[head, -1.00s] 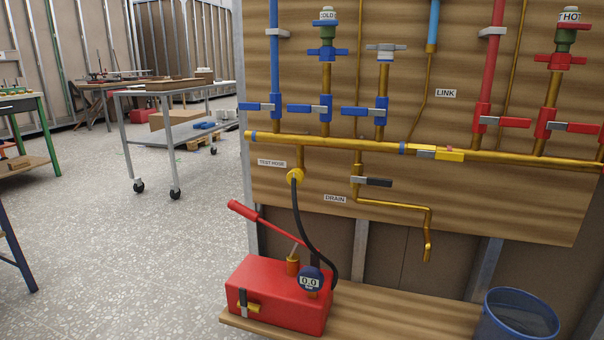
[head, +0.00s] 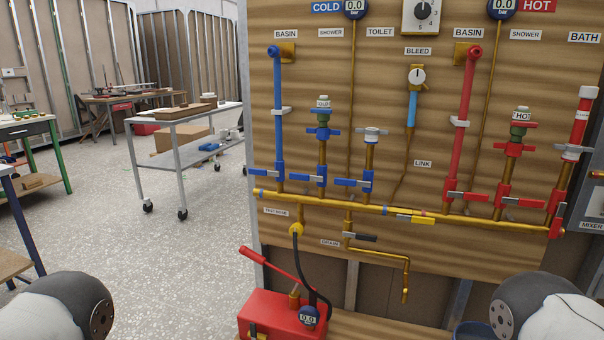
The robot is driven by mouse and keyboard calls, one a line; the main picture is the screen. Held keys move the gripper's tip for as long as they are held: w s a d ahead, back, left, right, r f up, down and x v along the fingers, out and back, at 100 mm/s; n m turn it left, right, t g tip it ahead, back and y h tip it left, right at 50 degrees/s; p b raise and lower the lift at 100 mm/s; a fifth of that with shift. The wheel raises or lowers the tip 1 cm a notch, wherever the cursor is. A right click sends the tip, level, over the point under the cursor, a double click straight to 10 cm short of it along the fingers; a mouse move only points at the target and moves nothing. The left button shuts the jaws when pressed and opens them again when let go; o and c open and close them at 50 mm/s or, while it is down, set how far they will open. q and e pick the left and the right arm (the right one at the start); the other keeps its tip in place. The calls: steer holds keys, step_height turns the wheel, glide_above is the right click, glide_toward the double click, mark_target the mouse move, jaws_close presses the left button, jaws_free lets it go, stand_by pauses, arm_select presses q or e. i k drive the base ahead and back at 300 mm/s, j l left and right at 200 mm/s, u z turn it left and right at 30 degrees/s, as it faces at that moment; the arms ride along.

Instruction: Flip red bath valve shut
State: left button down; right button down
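The red bath valve (head: 556,220) is at the far right of the head view, low on the red pipe below the BATH label (head: 584,37). It sits near the right end of the brass manifold (head: 375,208). Its red handle looks roughly in line with the pipe, but it is small and I cannot tell its position for sure. Only rounded parts of my two arms show in the bottom corners. Neither gripper is in view, and both arms are apart from the valve.
Red basin valve (head: 466,197) and hot shower valve (head: 520,201) have sideways handles. A grey mixer box (head: 592,200) stands at the right edge. A red test pump (head: 283,315) stands low in front of the board. A wheeled trolley (head: 185,125) is left; the floor there is open.

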mark_target(556, 223)
steer(key=z, duration=1.45)
